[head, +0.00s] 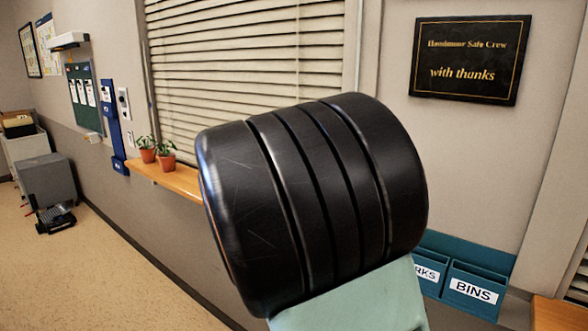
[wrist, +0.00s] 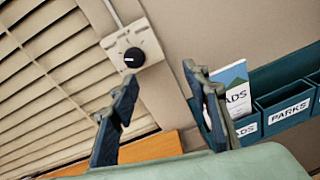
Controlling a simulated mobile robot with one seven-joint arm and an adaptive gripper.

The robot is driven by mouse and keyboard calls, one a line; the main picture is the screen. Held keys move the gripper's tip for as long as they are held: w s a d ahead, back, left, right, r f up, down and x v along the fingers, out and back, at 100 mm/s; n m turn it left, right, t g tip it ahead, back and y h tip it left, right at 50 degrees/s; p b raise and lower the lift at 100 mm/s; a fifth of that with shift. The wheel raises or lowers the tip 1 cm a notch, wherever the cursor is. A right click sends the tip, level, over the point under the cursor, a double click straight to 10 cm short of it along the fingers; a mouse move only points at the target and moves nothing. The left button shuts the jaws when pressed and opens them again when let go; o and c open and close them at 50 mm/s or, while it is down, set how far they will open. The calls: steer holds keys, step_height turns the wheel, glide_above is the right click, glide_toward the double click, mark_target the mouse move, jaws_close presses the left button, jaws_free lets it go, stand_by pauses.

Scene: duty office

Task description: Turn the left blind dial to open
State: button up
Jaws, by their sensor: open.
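A round black dial (wrist: 134,58) with a short white mark sits on a beige wall plate (wrist: 116,42), beside the right end of the slatted blind (wrist: 45,75). The mark points roughly left in the wrist view. My gripper (wrist: 159,77) is open and empty, its two fingers apart. The left fingertip appears just below the dial; I cannot tell the depth between them. In the head view the blind (head: 250,60) has its slats nearly flat, and my black arm hides this dial and the gripper. A pale plate with a dark spot (head: 123,104) shows left of the window.
A wooden sill (head: 180,180) with two potted plants (head: 166,153) runs below the blind. Teal wall pockets (head: 470,290) labelled PARKS and BINS hang right of the window, with a leaflet (wrist: 228,80) in one. A black plaque (head: 470,60) hangs above.

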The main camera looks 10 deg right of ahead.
steer(key=w+d+r+n+t, duration=0.1)
steer(key=w+d+n, duration=0.1)
steer(key=w+d, duration=0.3)
steer(key=w, duration=0.3)
steer(key=shift+w+d+n+t, duration=0.3)
steer(key=shift+w+d, duration=0.05)
steer(key=shift+w, duration=0.05)
steer(key=shift+c, duration=0.2)
steer(key=c, duration=1.1)
